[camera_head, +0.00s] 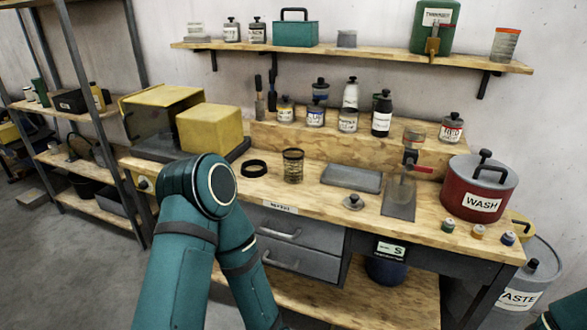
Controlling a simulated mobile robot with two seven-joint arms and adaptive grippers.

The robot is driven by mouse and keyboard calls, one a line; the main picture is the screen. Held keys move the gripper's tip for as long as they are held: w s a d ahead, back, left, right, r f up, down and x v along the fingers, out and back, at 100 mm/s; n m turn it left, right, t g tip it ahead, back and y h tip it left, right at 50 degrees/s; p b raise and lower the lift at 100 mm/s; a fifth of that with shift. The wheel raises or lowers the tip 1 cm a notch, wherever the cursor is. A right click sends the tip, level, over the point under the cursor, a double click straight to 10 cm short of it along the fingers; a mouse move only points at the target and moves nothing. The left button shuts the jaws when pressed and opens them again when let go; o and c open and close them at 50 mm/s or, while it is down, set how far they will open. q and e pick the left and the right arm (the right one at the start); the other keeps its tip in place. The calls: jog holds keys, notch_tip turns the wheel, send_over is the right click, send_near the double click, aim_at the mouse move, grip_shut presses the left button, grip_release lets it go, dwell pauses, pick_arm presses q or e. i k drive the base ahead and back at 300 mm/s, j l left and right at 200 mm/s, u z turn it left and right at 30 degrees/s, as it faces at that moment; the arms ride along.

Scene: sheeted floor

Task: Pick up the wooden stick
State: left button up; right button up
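I cannot make out a wooden stick anywhere in the head camera view. A teal arm of mine rises from the bottom edge, bends at an elbow in front of the workbench (290,215), and runs back down past the bottom edge. Its gripper is below the picture. A small teal part, likely my other arm, shows at the bottom right corner. Neither gripper is visible. My arm hides part of the bench's left front.
The bench holds a yellow box (210,128), a wire mesh cup (293,166), a grey tray (351,178) and a red WASH pot (478,193). A wall shelf (350,55) hangs above. A waste drum (530,280) stands at right. Shelving (75,150) stands left, beside open floor.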

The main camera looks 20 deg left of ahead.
aim_at(258, 78)
jog(key=i+j+z, duration=0.1)
jog(key=j+z, duration=0.3)
jog(key=j, duration=0.7)
jog(key=j+z, duration=0.4)
jog(key=j, duration=0.7)
